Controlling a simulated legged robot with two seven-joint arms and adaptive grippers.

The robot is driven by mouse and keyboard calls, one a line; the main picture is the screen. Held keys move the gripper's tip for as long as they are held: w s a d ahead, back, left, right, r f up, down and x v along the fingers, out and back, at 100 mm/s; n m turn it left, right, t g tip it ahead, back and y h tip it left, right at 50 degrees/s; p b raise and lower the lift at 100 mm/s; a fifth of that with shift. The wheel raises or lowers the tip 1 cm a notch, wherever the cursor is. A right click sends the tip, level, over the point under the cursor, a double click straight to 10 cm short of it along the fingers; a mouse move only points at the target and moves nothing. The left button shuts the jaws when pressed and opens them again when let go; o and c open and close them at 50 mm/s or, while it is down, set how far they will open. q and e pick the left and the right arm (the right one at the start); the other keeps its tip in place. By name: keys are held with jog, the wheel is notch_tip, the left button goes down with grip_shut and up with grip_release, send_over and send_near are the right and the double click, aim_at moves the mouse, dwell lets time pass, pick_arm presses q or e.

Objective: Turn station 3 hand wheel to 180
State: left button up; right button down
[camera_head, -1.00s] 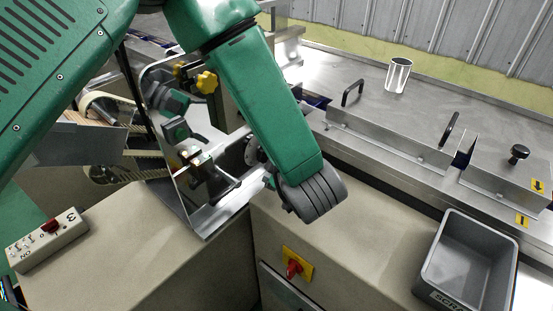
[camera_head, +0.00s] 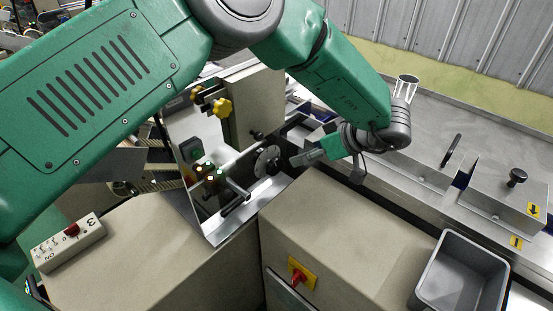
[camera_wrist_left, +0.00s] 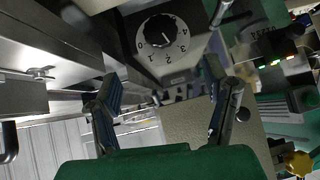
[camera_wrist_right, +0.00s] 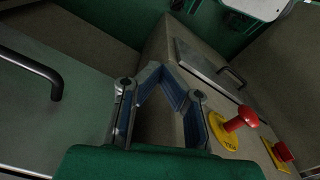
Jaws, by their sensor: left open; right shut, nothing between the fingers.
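A round black dial (camera_head: 267,160), which looks like the hand wheel, sits on the metal machine panel in the head view. In the left wrist view, a numbered dial (camera_wrist_left: 163,35), marked 0 to 4 around a black centre, lies ahead between the fingers. My left gripper (camera_head: 298,158) is right of the dial, fingers pointing at it, apart from it. It shows open and empty in the left wrist view (camera_wrist_left: 168,98). My right gripper (camera_wrist_right: 157,72) is shut and empty in the right wrist view; the head view does not show it. A control box (camera_head: 68,243) carries a "3".
A red switch on a yellow plate (camera_head: 301,275) is on the cabinet front. A grey bin (camera_head: 428,265) stands at lower right. Yellow knobs (camera_head: 223,107) stand above the panel.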

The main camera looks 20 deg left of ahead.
aim_at(278, 165)
pick_arm(q)
jog(key=p+x, duration=0.1)
jog(key=x, duration=1.2)
jog(key=shift+a+f, duration=0.1)
jog(key=shift+f, duration=0.35)
jog(key=c, duration=1.2)
